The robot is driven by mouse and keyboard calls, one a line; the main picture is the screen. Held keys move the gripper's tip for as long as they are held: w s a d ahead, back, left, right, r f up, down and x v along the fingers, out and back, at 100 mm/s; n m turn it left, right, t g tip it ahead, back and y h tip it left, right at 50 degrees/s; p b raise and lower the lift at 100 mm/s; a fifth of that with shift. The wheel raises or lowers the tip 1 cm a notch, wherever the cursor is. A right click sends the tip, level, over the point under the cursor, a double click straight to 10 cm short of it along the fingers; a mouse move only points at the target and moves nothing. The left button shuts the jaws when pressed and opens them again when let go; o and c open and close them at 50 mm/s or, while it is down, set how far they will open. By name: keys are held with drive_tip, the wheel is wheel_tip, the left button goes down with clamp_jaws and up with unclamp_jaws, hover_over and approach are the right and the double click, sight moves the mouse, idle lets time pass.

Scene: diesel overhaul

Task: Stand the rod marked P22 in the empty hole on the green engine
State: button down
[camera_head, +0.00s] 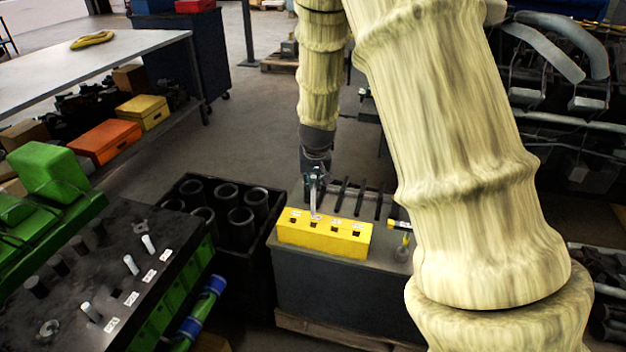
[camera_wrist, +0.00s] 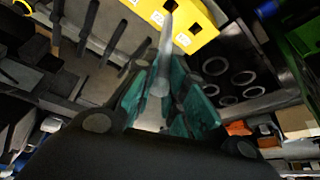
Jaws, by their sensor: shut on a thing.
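My gripper (camera_head: 314,178) is above the yellow block (camera_head: 325,239), shut on a pale grey rod (camera_head: 314,203). In the wrist view the rod (camera_wrist: 164,55) runs between the teal fingers towards the yellow block (camera_wrist: 200,25). Its lower end is at the block's top by a label; I cannot tell whether it is in a hole. No mark on the rod is readable. The green engine (camera_head: 165,322) is at lower left with a dark top. Pale rods (camera_head: 131,265) stand along its near edge beside white labels. A dark empty hole (camera_head: 117,295) lies between two of them.
The block sits on a grey stand (camera_head: 340,292), with dark bars behind it. A black crate of dark cylinders (camera_head: 240,222) stands between stand and engine. A yellow-handled tool (camera_head: 402,240) is right of the block. My arm covers much of the right side.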

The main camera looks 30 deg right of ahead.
drive_tip(key=shift+r+p, duration=0.55)
drive_tip(key=shift+r, duration=0.4)
drive_tip(key=shift+r+p, duration=3.25)
drive_tip(key=shift+r, duration=0.15)
